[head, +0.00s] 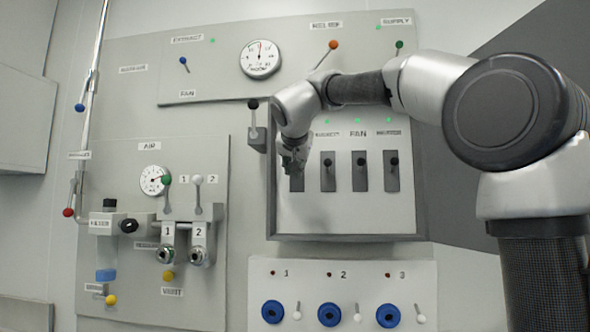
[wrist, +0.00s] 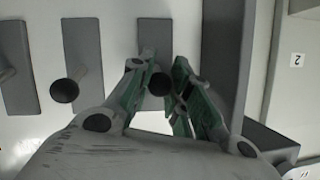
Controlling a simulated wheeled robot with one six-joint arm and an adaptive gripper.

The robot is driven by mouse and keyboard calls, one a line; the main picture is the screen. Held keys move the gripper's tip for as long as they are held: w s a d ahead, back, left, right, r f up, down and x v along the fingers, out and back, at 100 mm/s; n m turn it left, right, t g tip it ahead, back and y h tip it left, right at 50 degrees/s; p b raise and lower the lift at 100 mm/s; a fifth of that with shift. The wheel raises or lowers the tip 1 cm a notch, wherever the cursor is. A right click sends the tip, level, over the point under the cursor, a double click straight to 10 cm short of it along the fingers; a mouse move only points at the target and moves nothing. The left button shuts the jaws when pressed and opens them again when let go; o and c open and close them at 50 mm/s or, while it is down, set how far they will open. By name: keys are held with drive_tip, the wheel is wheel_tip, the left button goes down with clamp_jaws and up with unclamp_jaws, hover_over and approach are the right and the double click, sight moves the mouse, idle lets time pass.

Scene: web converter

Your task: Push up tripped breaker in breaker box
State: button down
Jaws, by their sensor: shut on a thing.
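The breaker box (head: 345,226) is a grey-framed panel in the middle of the head view. It has a row of dark vertical slots with black-knobbed levers. The three levers to the right (head: 328,171) (head: 360,172) (head: 391,172) show plainly, with knobs in the upper part of their slots. My gripper (head: 294,158) is at the leftmost slot (head: 297,184) and hides its lever in the head view. In the wrist view, the black knob of the leftmost breaker lever (wrist: 159,84) sits between my green-edged fingers (wrist: 166,90), which are shut on it.
The box's raised left frame (wrist: 224,50) stands close beside my gripper. A black-knobbed lever (head: 253,118) projects left of the box. Green lights (head: 357,120) show above the three right breakers; my arm covers the area above the leftmost. Blue knobs (head: 329,314) are below.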

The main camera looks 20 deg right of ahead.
drive_tip(key=shift+w+r+g+y, duration=0.1)
drive_tip(key=shift+r+g+y, duration=0.1)
drive_tip(key=shift+g+y, duration=0.15)
idle(0.4)
drive_tip(key=c, duration=1.3)
unclamp_jaws()
drive_tip(key=v, duration=1.2)
drive_tip(key=shift+w+a+r, duration=0.1)
drive_tip(key=shift+r, duration=0.05)
